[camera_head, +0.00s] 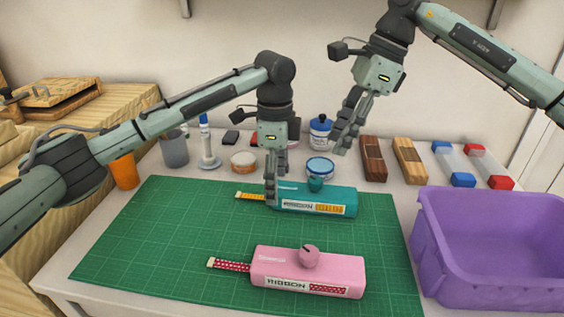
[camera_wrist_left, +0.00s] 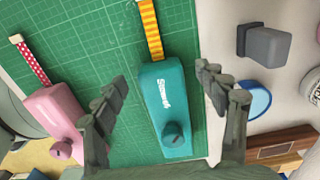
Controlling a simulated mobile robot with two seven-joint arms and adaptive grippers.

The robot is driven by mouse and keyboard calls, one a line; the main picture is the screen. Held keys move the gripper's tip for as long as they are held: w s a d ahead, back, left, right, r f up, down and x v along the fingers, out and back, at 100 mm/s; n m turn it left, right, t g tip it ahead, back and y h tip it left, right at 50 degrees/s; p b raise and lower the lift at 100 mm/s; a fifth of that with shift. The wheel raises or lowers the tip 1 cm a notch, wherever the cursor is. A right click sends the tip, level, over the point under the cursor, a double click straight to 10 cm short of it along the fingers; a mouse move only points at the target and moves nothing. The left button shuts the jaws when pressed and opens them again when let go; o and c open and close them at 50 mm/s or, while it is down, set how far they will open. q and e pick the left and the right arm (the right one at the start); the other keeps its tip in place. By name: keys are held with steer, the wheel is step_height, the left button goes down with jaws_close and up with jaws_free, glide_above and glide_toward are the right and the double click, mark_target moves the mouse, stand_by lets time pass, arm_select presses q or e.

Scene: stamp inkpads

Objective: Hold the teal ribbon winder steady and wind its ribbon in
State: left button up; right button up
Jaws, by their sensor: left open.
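The teal ribbon winder (camera_head: 335,196) lies near the back of the green cutting mat (camera_head: 150,235), with a teal knob (camera_head: 315,184) on top. Its yellow-orange ribbon (camera_head: 250,196) sticks out to the left. My left gripper (camera_head: 271,190) is over its left end and hides part of it. In the left wrist view the open fingers (camera_wrist_left: 162,80) are either side of the teal winder (camera_wrist_left: 165,110), with gaps to both. My right gripper (camera_head: 342,140) hangs in the air behind and above the winder; its finger gap is unclear.
A pink winder (camera_head: 308,272) with a red dotted ribbon (camera_head: 230,265) lies in front. A purple bin (camera_head: 490,292) stands at the right. Jars, wooden blocks (camera_head: 373,160) and stamps line the back. The mat's left part is clear.

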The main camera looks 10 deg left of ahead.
arm_select(q)
steer(key=shift+f, duration=1.25)
